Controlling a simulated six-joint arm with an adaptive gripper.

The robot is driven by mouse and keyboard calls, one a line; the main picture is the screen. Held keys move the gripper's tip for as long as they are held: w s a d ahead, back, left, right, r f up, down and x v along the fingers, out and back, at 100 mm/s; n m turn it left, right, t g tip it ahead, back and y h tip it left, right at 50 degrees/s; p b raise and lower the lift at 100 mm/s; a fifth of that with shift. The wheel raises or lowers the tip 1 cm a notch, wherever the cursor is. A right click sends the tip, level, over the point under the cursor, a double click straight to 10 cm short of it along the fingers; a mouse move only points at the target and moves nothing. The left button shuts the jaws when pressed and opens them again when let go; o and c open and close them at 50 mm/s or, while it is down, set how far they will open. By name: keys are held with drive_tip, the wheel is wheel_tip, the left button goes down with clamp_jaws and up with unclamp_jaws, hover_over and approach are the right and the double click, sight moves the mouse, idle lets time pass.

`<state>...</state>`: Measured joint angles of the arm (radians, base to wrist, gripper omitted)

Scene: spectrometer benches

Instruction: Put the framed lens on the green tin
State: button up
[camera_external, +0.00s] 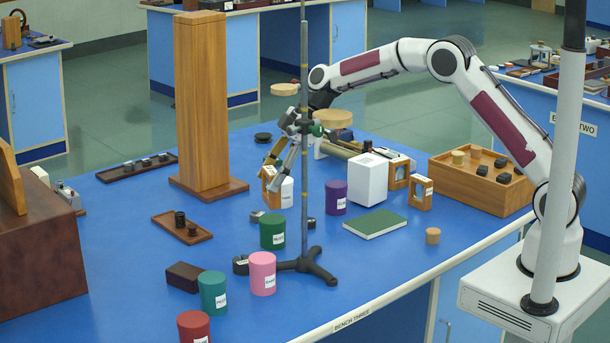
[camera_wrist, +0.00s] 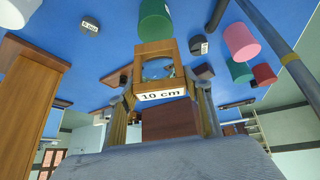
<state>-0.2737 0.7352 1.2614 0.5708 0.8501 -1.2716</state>
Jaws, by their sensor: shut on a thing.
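My gripper (camera_external: 274,168) is shut on a framed lens (camera_external: 266,174), a square wooden frame around a round glass. It is held in the air, behind and above the green tin (camera_external: 272,232) in the external view. In the wrist view the framed lens (camera_wrist: 168,48) sits between the fingertips (camera_wrist: 163,92), with a "10 cm" label facing the camera. The green tin (camera_wrist: 156,20) shows beyond it at the top edge, apart from the lens. In the external view the tin stands upright on the blue bench, its visible top bare.
A retort stand (camera_external: 304,140) rises close to the right of my gripper. A pink tin (camera_external: 262,273), teal tin (camera_external: 212,292) and purple tin (camera_external: 336,197) stand around the green tin. A tall wooden column (camera_external: 202,100) is at left. Other framed pieces (camera_external: 421,192) stand at right.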

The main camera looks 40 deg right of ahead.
drive_tip(key=shift+f, duration=1.85)
drive_tip(key=shift+f, duration=0.15)
drive_tip(key=o, duration=1.2)
drive_tip(key=shift+c, duration=0.2)
drive_tip(key=v, duration=1.2)
